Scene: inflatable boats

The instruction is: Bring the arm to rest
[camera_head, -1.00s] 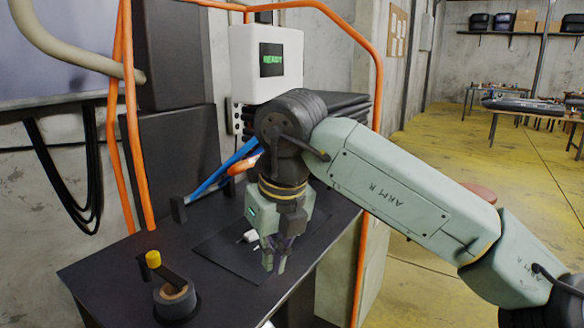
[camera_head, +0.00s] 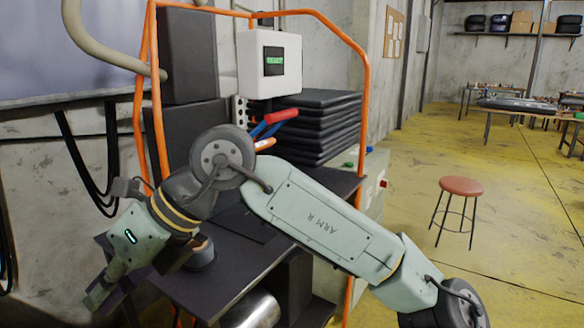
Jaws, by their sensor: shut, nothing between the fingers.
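My arm (camera_head: 320,222) reaches in from the lower right of the head view, its upper link sloping up to a dark round joint. My gripper (camera_head: 92,300) hangs at the lower left, tilted down and to the left. It is shut with nothing in it. It is beyond the left edge of the dark workbench (camera_head: 245,275) and looks apart from it.
An orange tube frame (camera_head: 362,120) stands around the bench. A white box with a green display (camera_head: 287,80), stacked black pads (camera_head: 318,130) and red- and blue-handled tools (camera_head: 280,117) are behind my arm. A red stool (camera_head: 461,187) stands on open yellow floor at right.

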